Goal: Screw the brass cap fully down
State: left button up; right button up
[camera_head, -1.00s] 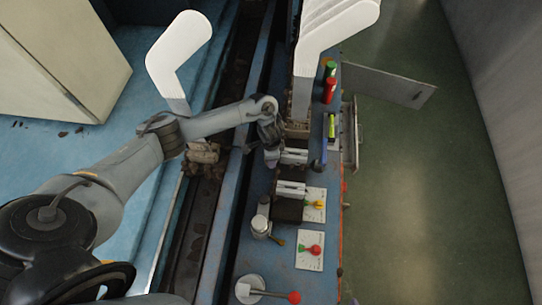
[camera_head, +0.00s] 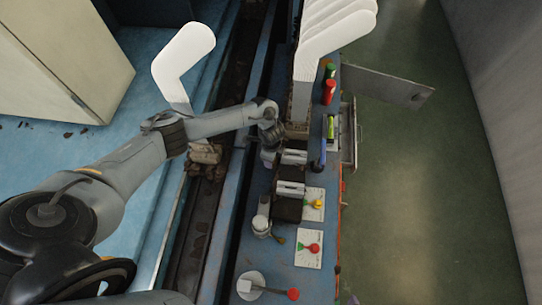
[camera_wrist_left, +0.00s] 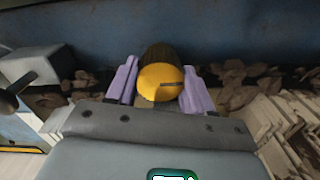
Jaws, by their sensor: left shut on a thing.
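The brass cap (camera_wrist_left: 160,82) shows in the left wrist view as a round yellow-orange disc with a dark slot, on top of a dark, ridged round body. The purple fingers of my left gripper (camera_wrist_left: 159,90) stand on either side of it, shut on it. In the head view my left gripper (camera_head: 269,153) is low at the left edge of the blue machine bench; the cap is hidden there. How far down the cap sits cannot be told. My right gripper is not in view.
White leg-shaped boards (camera_head: 325,40) stand behind the gripper, and another (camera_head: 183,62) stands to the left. Two silver blocks (camera_head: 290,188), a red-knobbed lever (camera_head: 291,294) and coloured handles (camera_head: 329,91) crowd the bench (camera_head: 310,275). The floor (camera_head: 420,200) at right is clear.

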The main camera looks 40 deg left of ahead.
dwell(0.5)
pick_arm(q)
jog(key=o, duration=1)
jog(key=shift+d, duration=0.15)
jog(key=shift+o, duration=0.2)
jog(key=shift+r, duration=0.15)
notch_tip(320, 180, up, 10)
jog(key=p, duration=0.5)
jog(key=shift+f, duration=0.25)
jog(key=shift+r, duration=0.5)
